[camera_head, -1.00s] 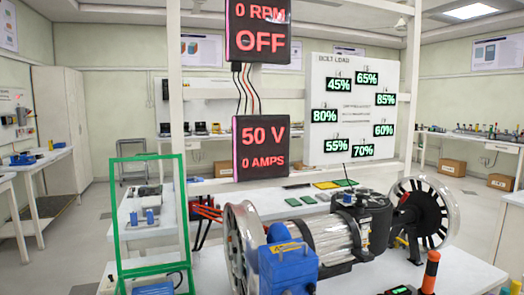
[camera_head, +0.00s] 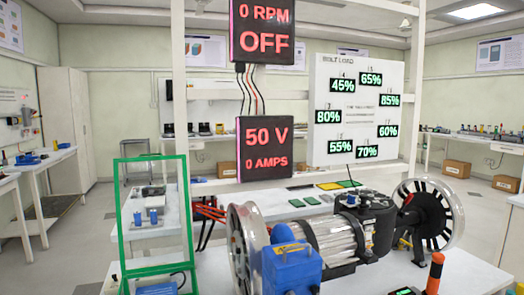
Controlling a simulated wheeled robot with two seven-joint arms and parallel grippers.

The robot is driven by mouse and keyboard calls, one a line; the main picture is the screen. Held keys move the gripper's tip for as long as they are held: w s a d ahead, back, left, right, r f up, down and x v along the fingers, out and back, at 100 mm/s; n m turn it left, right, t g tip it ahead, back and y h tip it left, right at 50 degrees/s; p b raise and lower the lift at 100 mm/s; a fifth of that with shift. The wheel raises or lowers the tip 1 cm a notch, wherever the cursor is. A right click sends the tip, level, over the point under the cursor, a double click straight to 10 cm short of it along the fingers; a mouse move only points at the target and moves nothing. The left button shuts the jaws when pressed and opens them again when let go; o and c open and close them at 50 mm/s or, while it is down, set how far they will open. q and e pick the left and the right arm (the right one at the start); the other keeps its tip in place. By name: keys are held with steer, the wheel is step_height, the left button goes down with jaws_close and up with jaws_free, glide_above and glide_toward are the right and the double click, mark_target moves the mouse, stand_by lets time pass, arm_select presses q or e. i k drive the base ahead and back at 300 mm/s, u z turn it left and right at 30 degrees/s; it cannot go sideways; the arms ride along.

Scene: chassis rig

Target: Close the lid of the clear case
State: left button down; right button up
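The clear case stands at the lower left of the head view. Its lid (camera_head: 121,215) is a see-through panel with a green frame, raised upright. The green lower rim of the case (camera_head: 155,270) shows near the bottom edge, with a blue thing inside it. The rest of the case is cut off by the picture's edge. Neither of my grippers shows in the head view.
A motor rig with a silver cylinder (camera_head: 333,238), a blue block (camera_head: 291,270) and two wheels stands on the white table (camera_head: 465,270) right of the case. An orange and black post (camera_head: 434,272) stands at the front right. Screens (camera_head: 265,148) hang behind.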

mark_target(124, 271)
steer(key=k, duration=1.65)
steer(key=u, duration=1.45)
steer(key=i, duration=6.3)
steer(key=z, duration=4.25)
steer(key=i, duration=0.6)
steer(key=z, duration=0.05)
